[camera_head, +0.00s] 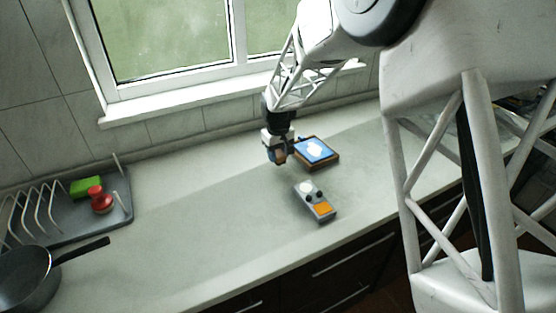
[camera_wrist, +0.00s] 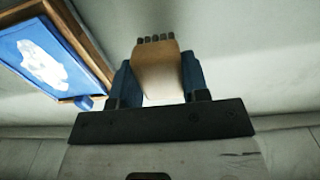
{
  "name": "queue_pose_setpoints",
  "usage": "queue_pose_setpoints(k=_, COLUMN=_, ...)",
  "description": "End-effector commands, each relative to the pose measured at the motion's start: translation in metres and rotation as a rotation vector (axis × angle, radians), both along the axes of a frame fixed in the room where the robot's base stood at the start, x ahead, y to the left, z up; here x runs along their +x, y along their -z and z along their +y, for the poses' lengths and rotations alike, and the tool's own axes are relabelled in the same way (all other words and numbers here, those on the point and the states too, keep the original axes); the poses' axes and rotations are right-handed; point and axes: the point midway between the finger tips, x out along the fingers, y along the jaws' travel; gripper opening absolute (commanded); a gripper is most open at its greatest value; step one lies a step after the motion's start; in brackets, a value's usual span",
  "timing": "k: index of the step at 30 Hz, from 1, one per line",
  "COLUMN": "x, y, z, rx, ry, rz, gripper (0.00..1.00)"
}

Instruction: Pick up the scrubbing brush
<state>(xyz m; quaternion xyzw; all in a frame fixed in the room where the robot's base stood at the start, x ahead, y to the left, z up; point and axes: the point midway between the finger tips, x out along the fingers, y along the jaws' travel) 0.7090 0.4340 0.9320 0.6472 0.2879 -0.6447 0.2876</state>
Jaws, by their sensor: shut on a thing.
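The scrubbing brush (camera_wrist: 159,72) has a tan wooden body with a row of dark bristles at its far end in the wrist view. My gripper (camera_wrist: 160,80) is shut on it, with one blue finger on each side of the body. In the head view my gripper (camera_head: 277,154) points down over the back middle of the counter, and the brush (camera_head: 280,158) shows as a small brown patch between the fingers. I cannot tell whether the brush is clear of the counter.
A wood-framed blue picture (camera_head: 318,151) lies close to the right of my gripper. A grey device with an orange panel (camera_head: 314,202) lies nearer the front edge. A dish rack (camera_head: 120,205), green sponge (camera_head: 86,187), red-topped item (camera_head: 100,201) and dark pan (camera_head: 30,280) are left. The counter's middle-left is clear.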

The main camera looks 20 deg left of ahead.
Motion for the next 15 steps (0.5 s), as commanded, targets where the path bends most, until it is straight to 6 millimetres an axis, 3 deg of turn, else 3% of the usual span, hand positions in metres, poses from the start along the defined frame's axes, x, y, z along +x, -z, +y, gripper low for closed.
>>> queue_pose_setpoints(k=15, x=-0.068, y=-0.005, z=-0.042, rx=-0.001, ry=0.0, rz=0.002, gripper=0.18)
